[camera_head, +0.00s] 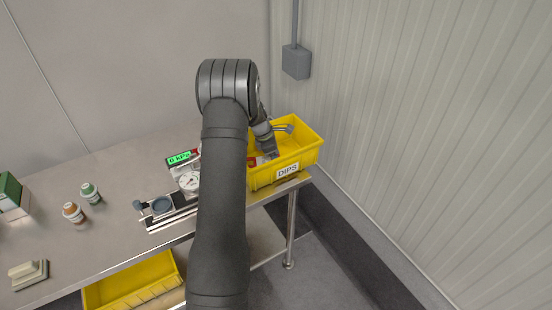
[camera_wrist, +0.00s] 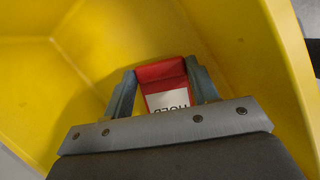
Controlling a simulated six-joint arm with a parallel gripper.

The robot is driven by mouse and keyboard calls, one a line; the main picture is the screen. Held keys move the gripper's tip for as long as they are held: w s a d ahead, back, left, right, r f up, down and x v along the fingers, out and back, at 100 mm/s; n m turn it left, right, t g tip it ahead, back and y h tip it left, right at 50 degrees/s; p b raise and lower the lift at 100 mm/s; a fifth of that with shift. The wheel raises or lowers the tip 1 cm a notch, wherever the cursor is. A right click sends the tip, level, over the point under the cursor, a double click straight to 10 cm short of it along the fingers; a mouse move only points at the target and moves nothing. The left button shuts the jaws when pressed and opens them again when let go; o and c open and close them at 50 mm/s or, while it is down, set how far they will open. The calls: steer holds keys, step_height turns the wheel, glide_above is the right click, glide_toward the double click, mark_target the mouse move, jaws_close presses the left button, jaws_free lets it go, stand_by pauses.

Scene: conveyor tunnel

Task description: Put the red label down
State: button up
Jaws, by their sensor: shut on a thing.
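The red label (camera_wrist: 160,72) shows between the fingers in the wrist view. It has a white patch with dark letters that look like "HOLD". My gripper (camera_wrist: 162,84) is shut on it, one finger on each side. The gripper is over or inside the yellow bin (camera_head: 313,150) marked "DIPS" at the table's right end. Yellow walls (camera_wrist: 225,35) surround the label in the wrist view. I cannot tell whether the label touches the bin floor. In the head view my arm hides part of the bin's left side.
A gauge (camera_head: 189,181) and a green "0 kPa" display (camera_head: 181,157) stand left of my arm, near a rail fixture (camera_head: 162,207). Green-capped (camera_head: 90,193) and brown (camera_head: 73,212) bottles stand farther left. The ribbed wall (camera_head: 420,120) is close on the bin's right.

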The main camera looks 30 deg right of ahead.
mark_target(265, 161)
steer(key=shift+f, duration=0.65)
steer(key=shift+f, duration=0.15)
steer(key=o, duration=1.4)
steer(key=shift+c, duration=0.2)
steer(key=v, duration=1.2)
